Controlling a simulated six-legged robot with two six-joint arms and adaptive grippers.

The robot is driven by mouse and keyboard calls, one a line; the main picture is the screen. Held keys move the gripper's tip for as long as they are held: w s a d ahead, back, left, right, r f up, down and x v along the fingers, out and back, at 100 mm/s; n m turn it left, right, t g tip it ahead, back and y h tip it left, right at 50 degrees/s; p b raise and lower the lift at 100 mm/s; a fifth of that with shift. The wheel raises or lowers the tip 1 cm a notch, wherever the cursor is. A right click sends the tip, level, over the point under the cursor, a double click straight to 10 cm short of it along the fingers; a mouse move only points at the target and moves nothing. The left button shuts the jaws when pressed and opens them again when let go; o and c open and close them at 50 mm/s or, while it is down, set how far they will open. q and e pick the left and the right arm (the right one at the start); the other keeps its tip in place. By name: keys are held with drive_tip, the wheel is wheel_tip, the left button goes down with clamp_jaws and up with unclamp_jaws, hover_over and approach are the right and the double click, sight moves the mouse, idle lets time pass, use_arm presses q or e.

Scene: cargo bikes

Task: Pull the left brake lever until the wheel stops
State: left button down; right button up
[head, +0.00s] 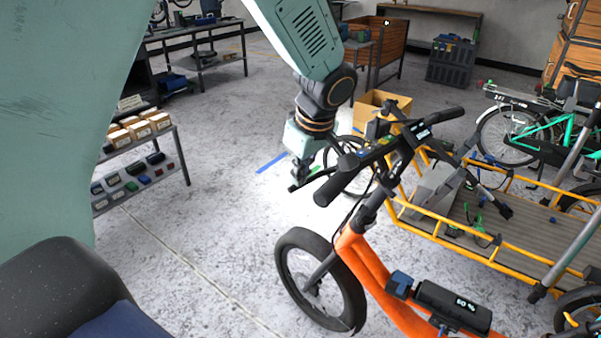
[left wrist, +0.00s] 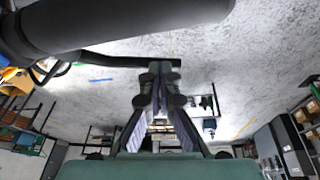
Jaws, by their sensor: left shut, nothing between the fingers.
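The orange cargo bike (head: 362,258) stands in front of me with its black handlebar across the middle of the head view. Its left grip (head: 342,180) points toward me; the grip also shows large in the left wrist view (left wrist: 110,22). The thin dark left brake lever (head: 318,176) runs beside the grip and shows as a dark bar in the left wrist view (left wrist: 110,58). My left gripper (head: 300,172) is shut and empty by the lever's outer end; contact is unclear. The bike's wheel (head: 320,280) is below; its spin cannot be told. My right gripper is out of view.
A yellow-railed cargo bed (head: 480,245) lies to the right of the handlebar. A shelf with boxes (head: 140,160) stands at the left. A cardboard box (head: 383,103) is behind the handlebar. The floor between shelf and bike is clear.

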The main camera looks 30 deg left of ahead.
use_arm(q)
drive_tip(key=shift+d+r, duration=0.1)
drive_tip(key=shift+d, duration=0.05)
drive_tip(key=shift+d+r+p, duration=0.2)
drive_tip(key=shift+d+p, duration=0.35)
drive_tip(key=shift+d, duration=0.05)
drive_tip(key=shift+r, duration=0.1)
drive_tip(key=p+v, duration=0.3)
drive_tip(key=v, duration=1.1)
